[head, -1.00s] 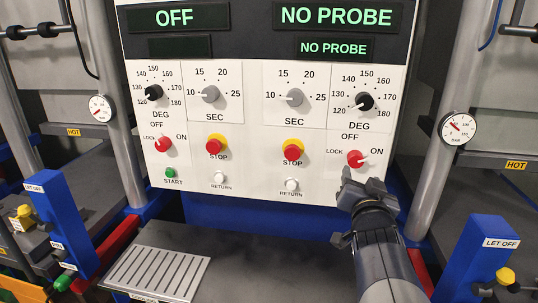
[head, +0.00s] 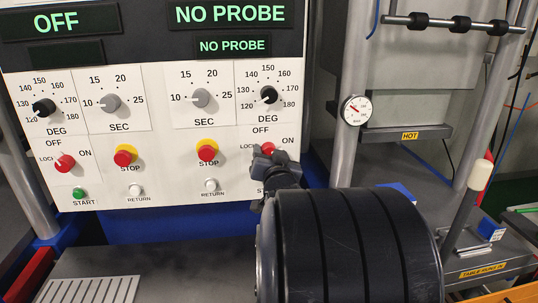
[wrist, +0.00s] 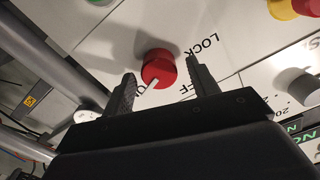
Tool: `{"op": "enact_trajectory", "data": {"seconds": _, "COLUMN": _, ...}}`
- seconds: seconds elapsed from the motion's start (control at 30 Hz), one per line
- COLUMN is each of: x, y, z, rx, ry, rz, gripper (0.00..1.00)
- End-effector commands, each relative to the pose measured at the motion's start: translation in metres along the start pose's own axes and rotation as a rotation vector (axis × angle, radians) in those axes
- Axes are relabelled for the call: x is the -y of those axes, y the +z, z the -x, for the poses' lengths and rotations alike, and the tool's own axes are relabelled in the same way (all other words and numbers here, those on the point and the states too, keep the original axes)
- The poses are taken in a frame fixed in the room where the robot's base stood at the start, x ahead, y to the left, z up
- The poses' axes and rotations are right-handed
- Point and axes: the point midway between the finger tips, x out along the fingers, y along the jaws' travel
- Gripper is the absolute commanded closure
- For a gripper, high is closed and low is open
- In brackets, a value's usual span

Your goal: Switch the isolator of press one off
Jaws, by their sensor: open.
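Two red isolator knobs are on the white panel; I see no press number beside either. The left isolator (head: 64,162) stands clear of my arm. The right isolator (head: 267,149) is partly hidden behind my gripper (head: 269,162). In the wrist view a red isolator knob (wrist: 158,66) lies between the open fingers of my gripper (wrist: 164,80), with a gap on each side. Its white pointer is toward the partly hidden ON mark. LOCK shows on its other side, and OFF is partly covered by my gripper. I cannot tell contact.
Red stop buttons on yellow rings (head: 207,150), white return buttons (head: 211,185) and black and grey dials (head: 200,98) sit close by. The right display (head: 232,13) reads NO PROBE and the left one (head: 56,22) OFF. A grey post with a gauge (head: 355,110) stands right.

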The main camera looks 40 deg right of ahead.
Motion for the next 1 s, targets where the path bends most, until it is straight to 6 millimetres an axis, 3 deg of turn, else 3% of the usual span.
{"op": "enact_trajectory", "data": {"seconds": 0.53, "x": -0.0001, "y": 0.0001, "z": 0.0003, "rx": 0.0, "ry": 0.0, "rz": 0.0, "gripper": 0.87}}
{"op": "enact_trajectory", "data": {"seconds": 1.0, "x": -0.0008, "y": 0.0036, "z": 0.0001, "rx": -0.001, "ry": -0.001, "rz": 0.113, "gripper": 0.88}}
